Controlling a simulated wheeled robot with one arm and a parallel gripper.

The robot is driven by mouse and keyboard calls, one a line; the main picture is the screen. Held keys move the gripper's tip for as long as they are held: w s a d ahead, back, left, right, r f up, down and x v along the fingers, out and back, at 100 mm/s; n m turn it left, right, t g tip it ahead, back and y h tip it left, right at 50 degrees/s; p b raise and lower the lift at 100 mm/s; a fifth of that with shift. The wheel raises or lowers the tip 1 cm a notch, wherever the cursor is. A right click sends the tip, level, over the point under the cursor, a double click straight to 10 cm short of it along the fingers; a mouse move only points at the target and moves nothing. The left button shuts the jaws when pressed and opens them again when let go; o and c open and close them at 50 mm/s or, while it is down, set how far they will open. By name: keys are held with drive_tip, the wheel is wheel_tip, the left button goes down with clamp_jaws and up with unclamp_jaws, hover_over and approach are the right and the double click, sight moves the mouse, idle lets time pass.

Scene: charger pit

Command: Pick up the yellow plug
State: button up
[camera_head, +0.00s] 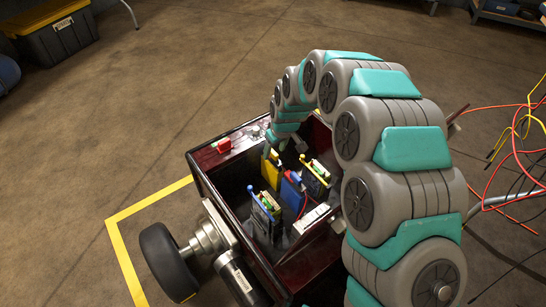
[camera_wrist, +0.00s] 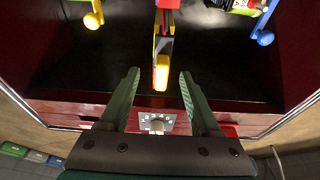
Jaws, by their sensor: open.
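The yellow plug (camera_head: 271,172) stands in the dark red open box (camera_head: 222,180), beside a blue plug (camera_head: 292,192). In the wrist view the yellow plug (camera_wrist: 161,72) shows end-on as a narrow bright block, between the fingertips and slightly beyond them. My gripper (camera_wrist: 158,75) is open, with one finger on each side of the plug and a visible gap on both sides. In the head view my gripper hangs over the box, just above the plug. How deep the fingers reach around the plug is hard to tell.
Boards with a blue handle (camera_head: 262,200) and a yellow handle (camera_head: 315,172) flank the plugs inside the box. A red button (camera_head: 224,146) sits on the rim. Loose red and yellow cables (camera_head: 515,150) lie at the right. A yellow-lidded bin (camera_head: 50,30) stands far left.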

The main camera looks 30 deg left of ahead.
sight(274, 152)
drive_tip(key=shift+x, duration=1.6)
drive_tip(key=shift+s, duration=0.15)
clamp_jaws()
